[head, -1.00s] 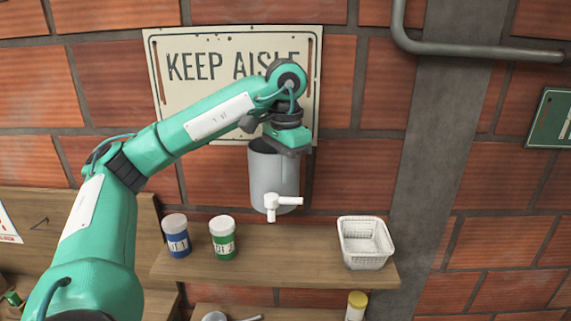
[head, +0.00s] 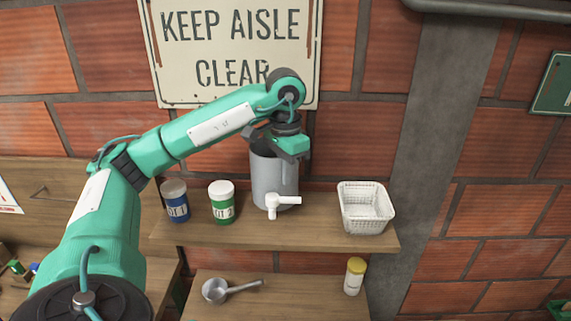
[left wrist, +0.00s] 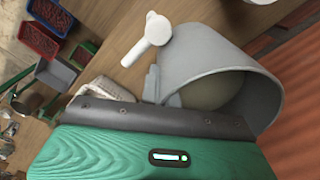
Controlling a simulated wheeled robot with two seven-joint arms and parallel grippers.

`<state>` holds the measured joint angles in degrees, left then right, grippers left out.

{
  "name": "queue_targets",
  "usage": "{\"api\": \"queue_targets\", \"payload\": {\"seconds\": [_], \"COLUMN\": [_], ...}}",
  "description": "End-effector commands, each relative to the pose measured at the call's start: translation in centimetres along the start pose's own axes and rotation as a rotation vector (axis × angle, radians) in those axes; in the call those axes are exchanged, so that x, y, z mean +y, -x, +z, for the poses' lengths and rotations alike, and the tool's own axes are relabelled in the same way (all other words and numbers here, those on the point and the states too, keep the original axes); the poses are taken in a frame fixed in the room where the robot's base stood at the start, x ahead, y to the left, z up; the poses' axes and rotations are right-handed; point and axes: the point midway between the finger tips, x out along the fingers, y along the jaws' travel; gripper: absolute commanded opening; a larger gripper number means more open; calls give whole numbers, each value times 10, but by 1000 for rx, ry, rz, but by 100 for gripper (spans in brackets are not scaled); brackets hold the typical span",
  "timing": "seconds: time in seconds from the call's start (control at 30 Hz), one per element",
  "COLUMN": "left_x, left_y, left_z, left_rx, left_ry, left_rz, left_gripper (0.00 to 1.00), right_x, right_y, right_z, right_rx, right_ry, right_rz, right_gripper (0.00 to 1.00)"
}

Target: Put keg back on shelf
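The keg (head: 270,178) is a grey, open-topped cylinder with a white tap (head: 280,202) low on its front. In the head view it stands upright at the upper shelf (head: 300,238), between the green-labelled jar and the white basket. Its base looks at shelf level, but I cannot tell if it fully rests there. My left gripper (head: 287,148) is at the keg's upper rim and appears shut on it; the fingers are mostly hidden. The left wrist view shows the keg (left wrist: 205,70) tilted in the picture, close against the gripper's dark edge. My right gripper is not in view.
A blue jar (head: 175,202) and a green jar (head: 222,203) stand left of the keg. A white basket (head: 365,207) stands to the right, with a bare gap between. A lower shelf (head: 290,290) holds a ladle (head: 217,290) and a yellow-capped bottle (head: 354,277).

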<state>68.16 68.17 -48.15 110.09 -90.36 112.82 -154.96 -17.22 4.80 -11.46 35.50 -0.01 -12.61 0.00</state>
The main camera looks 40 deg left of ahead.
Motion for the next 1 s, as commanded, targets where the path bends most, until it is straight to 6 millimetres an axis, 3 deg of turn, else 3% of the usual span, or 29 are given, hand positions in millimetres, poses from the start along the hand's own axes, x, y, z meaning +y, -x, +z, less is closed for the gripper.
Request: {"api": "queue_targets", "payload": {"seconds": [0.4, 0.8, 0.93, 1.0], "left_x": [0, 0, 0, 0], "left_y": [-34, -40, -41, -41], "left_z": [0, 0, 0, 0], "left_rx": [3, 4, 1, 1], "left_ry": [1, 0, 0, 0], "left_rz": [-2, -1, 0, 0], "left_gripper": [0, 0, 24, 24], "right_x": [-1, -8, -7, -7], "right_y": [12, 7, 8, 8], "right_z": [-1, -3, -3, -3], "right_rx": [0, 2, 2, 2], "right_ry": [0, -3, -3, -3], "right_rz": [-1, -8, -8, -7], "right_gripper": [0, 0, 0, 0]}}
